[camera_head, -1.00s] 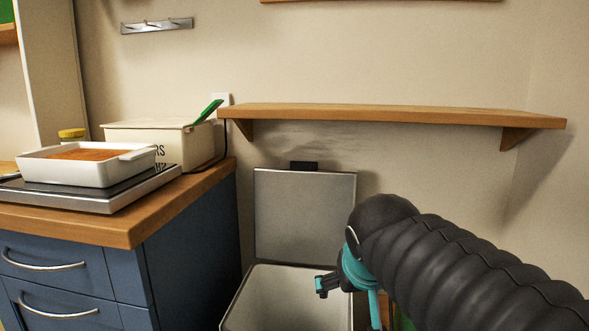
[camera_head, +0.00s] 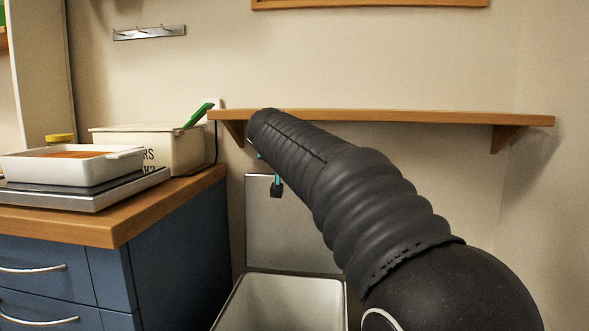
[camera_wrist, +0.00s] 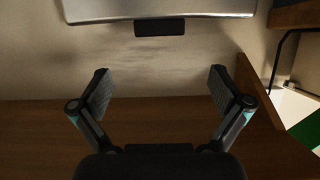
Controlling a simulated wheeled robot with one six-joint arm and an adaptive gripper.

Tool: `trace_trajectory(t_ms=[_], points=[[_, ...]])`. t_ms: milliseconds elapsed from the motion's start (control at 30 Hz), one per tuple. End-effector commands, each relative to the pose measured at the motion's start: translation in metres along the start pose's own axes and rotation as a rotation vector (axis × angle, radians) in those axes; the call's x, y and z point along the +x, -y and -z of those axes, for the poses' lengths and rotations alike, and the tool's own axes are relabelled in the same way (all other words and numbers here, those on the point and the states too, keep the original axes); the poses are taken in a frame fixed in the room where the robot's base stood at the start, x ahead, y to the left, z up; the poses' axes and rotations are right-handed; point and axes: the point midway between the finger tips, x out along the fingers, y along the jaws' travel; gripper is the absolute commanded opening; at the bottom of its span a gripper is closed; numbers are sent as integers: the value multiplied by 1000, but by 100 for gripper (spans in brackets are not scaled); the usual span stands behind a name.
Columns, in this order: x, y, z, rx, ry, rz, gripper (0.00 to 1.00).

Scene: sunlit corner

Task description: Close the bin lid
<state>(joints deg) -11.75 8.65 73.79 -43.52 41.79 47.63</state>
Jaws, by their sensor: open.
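The bin (camera_head: 285,302) stands on the floor right of the blue cabinet, its mouth open. Its grey lid (camera_head: 295,235) stands upright against the wall behind the mouth. The lid shows in the wrist view (camera_wrist: 160,8) along the top edge, with a black tab (camera_wrist: 160,27) on its edge; my arm hides the tab in the head view. My gripper (camera_wrist: 158,75) is open and empty, its fingers apart and not touching the lid or tab. In the head view, only a small part of my gripper (camera_head: 276,187) shows, in front of the lid's upper left.
A wooden shelf (camera_head: 480,118) is fixed to the wall above the lid; it appears along the bottom of the wrist view (camera_wrist: 50,140). The wooden counter (camera_head: 120,220) at left holds a white dish (camera_head: 75,168) and a cream box (camera_head: 170,145) with a green-handled item.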

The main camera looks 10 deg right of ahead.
Motion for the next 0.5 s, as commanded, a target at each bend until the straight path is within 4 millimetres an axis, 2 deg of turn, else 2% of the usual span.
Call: trace_trajectory(t_ms=[500], points=[[93, -1, 0, -1, 4, -1, 100]])
